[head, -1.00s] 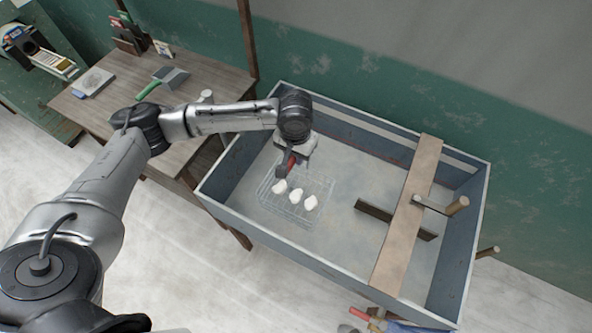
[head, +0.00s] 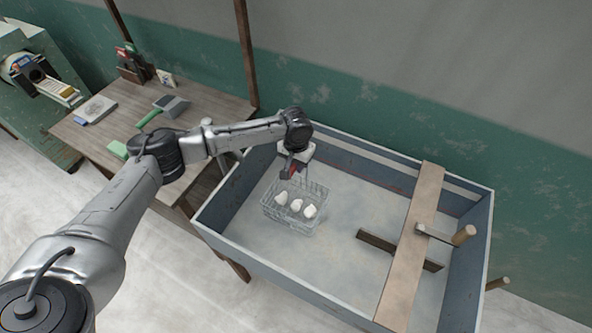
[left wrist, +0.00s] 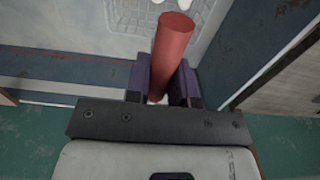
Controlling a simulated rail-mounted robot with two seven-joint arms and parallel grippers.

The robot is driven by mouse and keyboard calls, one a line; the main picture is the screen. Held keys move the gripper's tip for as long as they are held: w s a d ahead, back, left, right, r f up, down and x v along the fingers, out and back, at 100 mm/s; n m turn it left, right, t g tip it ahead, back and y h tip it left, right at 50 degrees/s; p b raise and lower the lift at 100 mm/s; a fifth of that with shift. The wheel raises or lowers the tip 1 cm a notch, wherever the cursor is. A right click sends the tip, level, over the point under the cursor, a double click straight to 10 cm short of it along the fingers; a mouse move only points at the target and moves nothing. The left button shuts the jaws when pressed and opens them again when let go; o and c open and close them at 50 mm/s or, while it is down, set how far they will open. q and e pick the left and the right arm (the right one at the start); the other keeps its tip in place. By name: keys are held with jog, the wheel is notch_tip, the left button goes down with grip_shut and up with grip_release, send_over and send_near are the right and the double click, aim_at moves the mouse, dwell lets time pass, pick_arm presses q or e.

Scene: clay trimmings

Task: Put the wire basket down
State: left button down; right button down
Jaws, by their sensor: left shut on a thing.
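The wire basket (head: 293,223) is a pale see-through mesh box with several white lumps (head: 296,205) in it. It is within the walls of the blue-grey trough (head: 262,255), towards its left end. My left gripper (head: 290,175) is above the basket's back side, shut on its red handle. In the left wrist view the red handle (left wrist: 173,45) stands between the two fingers, and part of the basket (left wrist: 138,16) shows at the top edge. I cannot tell whether the basket's underside touches the trough floor. My right gripper is not in view.
A wooden plank (head: 412,245) lies across the trough's right part, with a wooden-handled tool (head: 463,235) on it. A dark bar (head: 400,250) passes under the plank. The trough floor between basket and plank is clear. A wooden table (head: 100,130) stands at left.

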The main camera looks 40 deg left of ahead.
pick_arm(q)
notch_tip(320, 180, down, 3)
jog(key=shift+f, duration=0.25)
jog(key=c, duration=1)
grip_release()
notch_tip(320, 180, up, 12)
jog(key=shift+r+p, duration=0.1)
jog(key=shift+p, duration=0.5)
